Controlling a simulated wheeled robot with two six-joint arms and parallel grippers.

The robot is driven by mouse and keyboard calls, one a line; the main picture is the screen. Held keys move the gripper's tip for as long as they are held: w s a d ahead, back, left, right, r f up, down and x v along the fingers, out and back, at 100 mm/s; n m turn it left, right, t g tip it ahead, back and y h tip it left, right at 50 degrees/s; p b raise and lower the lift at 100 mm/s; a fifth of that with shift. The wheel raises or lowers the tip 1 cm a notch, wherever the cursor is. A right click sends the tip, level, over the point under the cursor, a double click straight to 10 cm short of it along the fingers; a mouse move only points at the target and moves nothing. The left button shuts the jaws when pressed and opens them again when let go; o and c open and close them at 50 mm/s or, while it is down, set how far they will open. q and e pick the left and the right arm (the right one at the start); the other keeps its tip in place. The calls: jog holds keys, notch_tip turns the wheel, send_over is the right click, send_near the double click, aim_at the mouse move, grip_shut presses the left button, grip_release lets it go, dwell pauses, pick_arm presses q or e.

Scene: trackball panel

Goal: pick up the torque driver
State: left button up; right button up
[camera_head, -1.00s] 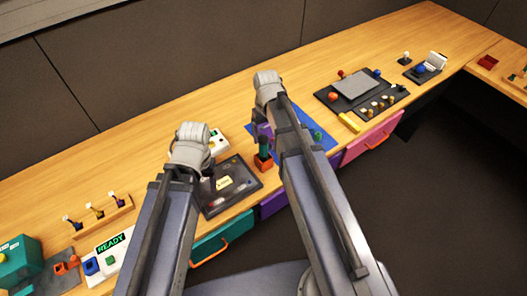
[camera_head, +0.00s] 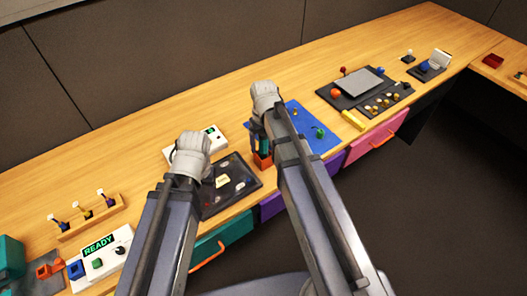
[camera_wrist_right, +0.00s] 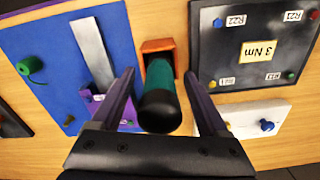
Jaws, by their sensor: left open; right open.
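The torque driver has a teal handle with a black end (camera_wrist_right: 161,100) and stands in an orange holder (camera_wrist_right: 157,45). In the head view the driver (camera_head: 264,146) shows partly behind my right arm, above the holder (camera_head: 262,162). My right gripper (camera_wrist_right: 160,88) is open, with one finger on each side of the handle in the right wrist view. A gap shows between the handle and each finger, and the driver is not gripped. My left gripper (camera_head: 208,174) is over the left edge of the dark panel; its fingers are mostly hidden.
The dark panel (camera_wrist_right: 218,75) with a "3 Nm" label lies beside the holder. A blue mat (camera_wrist_right: 40,42) with a grey strip, a green spool (camera_wrist_right: 30,68) and a purple block (camera_wrist_right: 98,108) lies on the other side. A white box (camera_wrist_right: 255,120) is close by.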

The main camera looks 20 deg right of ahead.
jog(key=shift+f, duration=0.15)
grip_shut()
dwell(0.6)
